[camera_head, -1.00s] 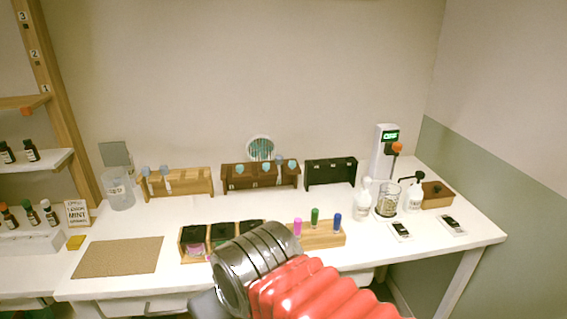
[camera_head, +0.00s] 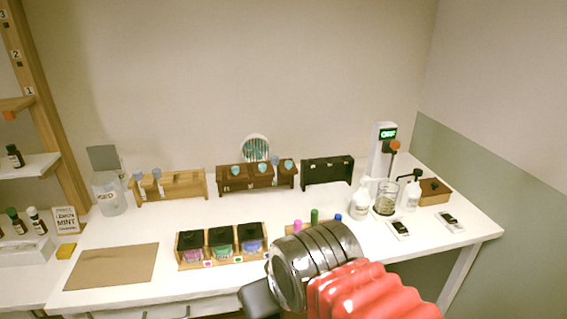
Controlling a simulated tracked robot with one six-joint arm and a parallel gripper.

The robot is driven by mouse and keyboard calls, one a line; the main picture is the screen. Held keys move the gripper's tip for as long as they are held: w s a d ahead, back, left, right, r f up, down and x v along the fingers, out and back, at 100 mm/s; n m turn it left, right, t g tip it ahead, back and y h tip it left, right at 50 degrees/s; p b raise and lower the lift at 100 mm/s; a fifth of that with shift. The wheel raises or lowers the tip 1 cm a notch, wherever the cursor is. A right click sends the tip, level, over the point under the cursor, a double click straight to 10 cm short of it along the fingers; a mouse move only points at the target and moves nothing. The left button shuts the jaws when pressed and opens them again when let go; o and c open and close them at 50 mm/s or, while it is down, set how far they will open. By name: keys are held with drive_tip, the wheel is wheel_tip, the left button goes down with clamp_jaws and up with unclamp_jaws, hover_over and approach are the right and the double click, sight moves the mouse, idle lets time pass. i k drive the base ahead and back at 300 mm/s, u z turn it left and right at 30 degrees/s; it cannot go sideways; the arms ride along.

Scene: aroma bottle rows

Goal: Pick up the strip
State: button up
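I cannot make out a strip for certain. A clear glass (camera_head: 385,205) at the right of the white table holds pale contents too small to tell apart. Pale blue-topped items stand in the light wooden rack (camera_head: 185,184) and the dark brown rack (camera_head: 234,182) at the back. My gripper (camera_head: 257,299) shows only as a dark part at the lower middle, in front of the table's front edge. Its fingertips are not clear, and my arm hides part of the table.
A box with three coloured compartments (camera_head: 222,263) stands left of my arm. A brown mat (camera_head: 112,267) lies at the left. White pump bottles (camera_head: 361,204), a brown tray (camera_head: 434,197) and two small devices (camera_head: 399,229) are at the right. A black rack (camera_head: 327,172) stands behind.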

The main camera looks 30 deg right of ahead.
sight(275, 159)
drive_tip(key=u, duration=0.05)
drive_tip(key=i, duration=1)
drive_tip(key=z, duration=0.05)
